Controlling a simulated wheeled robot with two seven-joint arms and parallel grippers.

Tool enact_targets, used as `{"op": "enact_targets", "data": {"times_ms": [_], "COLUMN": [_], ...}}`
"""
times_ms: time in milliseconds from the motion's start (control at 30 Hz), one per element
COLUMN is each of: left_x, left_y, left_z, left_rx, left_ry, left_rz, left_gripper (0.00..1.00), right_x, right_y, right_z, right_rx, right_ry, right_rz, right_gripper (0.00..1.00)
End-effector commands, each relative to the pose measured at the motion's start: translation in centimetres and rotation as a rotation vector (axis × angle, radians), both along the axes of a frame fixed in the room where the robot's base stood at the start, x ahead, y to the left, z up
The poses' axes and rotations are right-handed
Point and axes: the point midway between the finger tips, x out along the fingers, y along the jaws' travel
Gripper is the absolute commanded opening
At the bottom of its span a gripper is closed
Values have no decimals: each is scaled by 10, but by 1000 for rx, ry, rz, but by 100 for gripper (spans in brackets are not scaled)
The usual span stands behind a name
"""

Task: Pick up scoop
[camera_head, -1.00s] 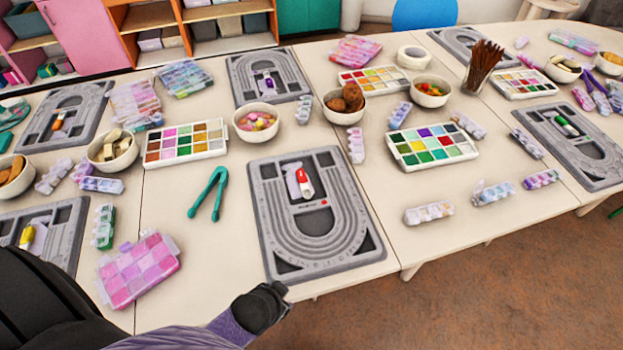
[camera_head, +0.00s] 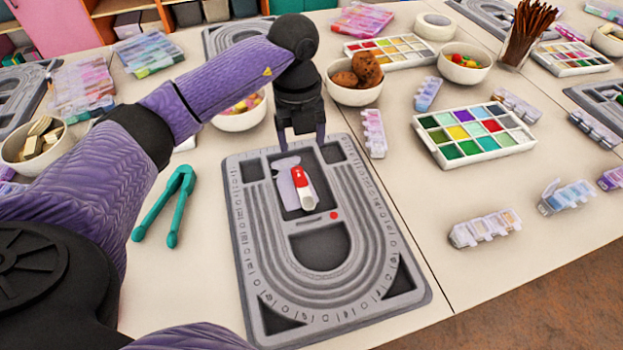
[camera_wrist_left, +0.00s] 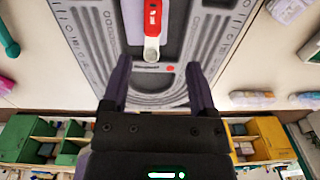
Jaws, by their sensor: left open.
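A grey bead board (camera_head: 240,235) lies on the table in front of me. In its upper compartment lie a red-and-white tool (camera_head: 302,186) and a flat pale lavender piece (camera_head: 285,183); I cannot tell for sure which is the scoop. My left gripper (camera_head: 302,142) is open and empty above the board's far edge, pointing down. In the left wrist view the red-and-white tool (camera_wrist_left: 152,22) lies beyond the open fingers (camera_wrist_left: 158,68), apart from them. My right gripper is not in view.
Teal tweezers (camera_head: 166,205) lie left of the board. A bowl of beads (camera_head: 240,118) and a bowl of brown pieces (camera_head: 354,92) stand behind it. A paint-like tray (camera_head: 475,138) and several small bead boxes (camera_head: 485,228) lie to the right.

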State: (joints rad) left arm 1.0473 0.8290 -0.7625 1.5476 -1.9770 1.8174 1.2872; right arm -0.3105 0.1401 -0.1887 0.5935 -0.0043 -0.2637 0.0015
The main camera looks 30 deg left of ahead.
Motion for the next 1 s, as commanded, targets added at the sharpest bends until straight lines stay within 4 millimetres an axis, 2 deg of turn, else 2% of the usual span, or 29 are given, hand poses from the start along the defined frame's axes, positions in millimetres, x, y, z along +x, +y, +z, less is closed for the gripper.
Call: {"op": "enact_targets", "data": {"times_ms": [33, 133, 567, 767, 800, 1000], "left_x": [-1, -2, -1, -1, -1, -1], "left_y": [7, 10, 10, 10, 10, 10], "left_z": [-1, -12, -95, -94, -94, -94], "left_rx": [37, 54, 46, 46, 45, 44], "left_ry": [8, 14, 15, 9, 8, 9], "left_rz": [21, 30, 24, 24, 24, 23], "left_gripper": [75, 75, 75, 75, 73, 31], "right_x": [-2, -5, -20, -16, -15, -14], "right_y": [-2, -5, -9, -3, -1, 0], "right_z": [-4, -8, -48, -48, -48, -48], "right_rx": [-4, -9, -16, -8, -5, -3], "right_ry": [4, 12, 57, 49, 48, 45], "right_rz": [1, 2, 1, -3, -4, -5], "right_gripper": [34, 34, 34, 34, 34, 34]}}
